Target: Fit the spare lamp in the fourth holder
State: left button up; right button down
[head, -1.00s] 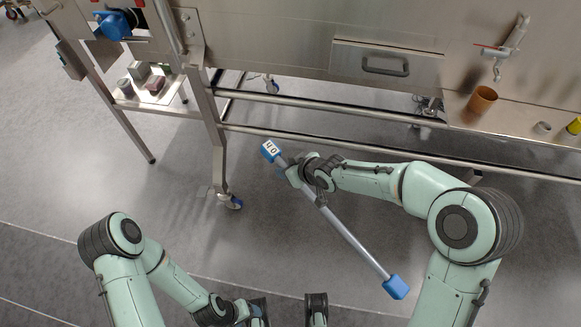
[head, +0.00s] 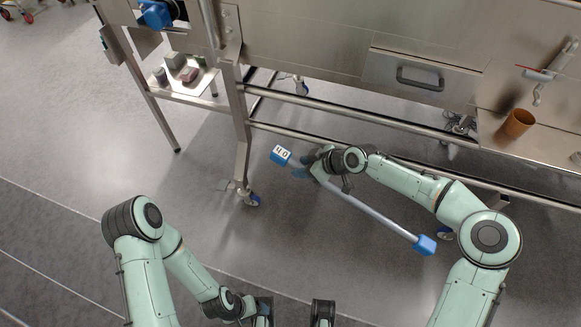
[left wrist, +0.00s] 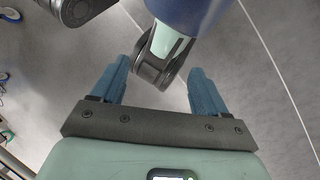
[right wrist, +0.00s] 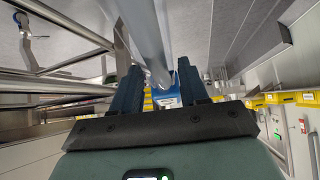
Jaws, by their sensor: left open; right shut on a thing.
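The spare lamp is a long pale tube (head: 363,213) with blue end caps. One cap (head: 281,155) carries a white label; the other (head: 425,245) lies at the lower right. My right gripper (head: 306,172) is shut on the tube near its labelled end and holds it aslant in front of the machine. In the right wrist view the tube (right wrist: 145,35) runs between the fingers, with a blue cap (right wrist: 180,92) beyond. My left gripper (left wrist: 160,80) is open and empty, low in the head view, away from the lamp. I cannot make out the lamp holders.
A steel machine (head: 300,35) on a legged frame spans the back, with a drawer handle (head: 420,78). Its rails (head: 350,130) run just beyond the lamp. An orange-brown cup (head: 517,123) stands on a ledge at right. A low shelf (head: 205,85) holds small blocks.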

pick_arm(q)
jog(key=w+r+h, duration=0.1)
jog(key=w, duration=0.7)
jog(key=m+t+h, duration=0.1)
jog(key=t+h, duration=0.6)
jog(key=h, duration=0.4)
send_near(287, 166)
jog(key=x, duration=1.1)
jog(key=shift+d, duration=0.15)
